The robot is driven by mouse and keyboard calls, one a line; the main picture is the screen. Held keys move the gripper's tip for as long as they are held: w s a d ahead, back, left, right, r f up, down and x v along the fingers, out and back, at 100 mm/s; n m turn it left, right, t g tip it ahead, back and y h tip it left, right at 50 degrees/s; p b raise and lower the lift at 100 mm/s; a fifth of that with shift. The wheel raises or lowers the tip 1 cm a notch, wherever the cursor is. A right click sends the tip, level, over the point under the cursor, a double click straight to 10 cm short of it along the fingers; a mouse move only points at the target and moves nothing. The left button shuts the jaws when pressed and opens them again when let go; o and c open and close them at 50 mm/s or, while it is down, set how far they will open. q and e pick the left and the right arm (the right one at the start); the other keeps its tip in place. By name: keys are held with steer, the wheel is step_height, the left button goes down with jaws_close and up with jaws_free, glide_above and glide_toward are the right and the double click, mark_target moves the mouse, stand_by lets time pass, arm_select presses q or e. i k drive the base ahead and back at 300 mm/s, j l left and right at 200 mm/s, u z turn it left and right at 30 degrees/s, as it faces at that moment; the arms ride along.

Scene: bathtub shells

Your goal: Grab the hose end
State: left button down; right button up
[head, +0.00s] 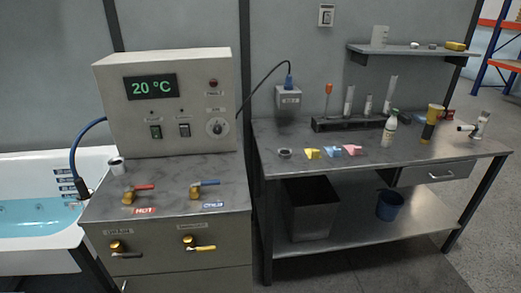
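A blue hose (79,143) comes out of the left side of the grey control box and arcs down to the left. Its dark hose end (83,187) hangs at the right edge of the white bathtub (97,160), beside the cabinet's left side. I cannot tell whether the end touches the tub rim. The tub holds light blue water (40,218). Neither of my grippers is in view.
The control box (185,70) reads 20 °C and stands on a cabinet with red and blue valve handles. A workbench (420,150) with bottles and coloured pieces is on the right. Floor at lower right is clear.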

mark_target(79, 181)
steer(key=j+u, duration=0.1)
steer(key=u, duration=0.35)
steer(key=j+u, duration=0.1)
steer(key=u, duration=0.4)
steer(key=i+u, duration=0.1)
steer(key=u, duration=0.35)
steer(key=i+j+z, duration=0.1)
steer(key=z, duration=0.25)
steer(key=j+z, duration=0.2)
steer(key=z, duration=0.2)
steer(key=i+j+z, duration=0.1)
steer(key=z, duration=0.25)
steer(key=j+z, duration=0.2)
steer(key=j, duration=0.3)
steer(key=i+j+z, duration=0.15)
steer(key=j, duration=0.4)
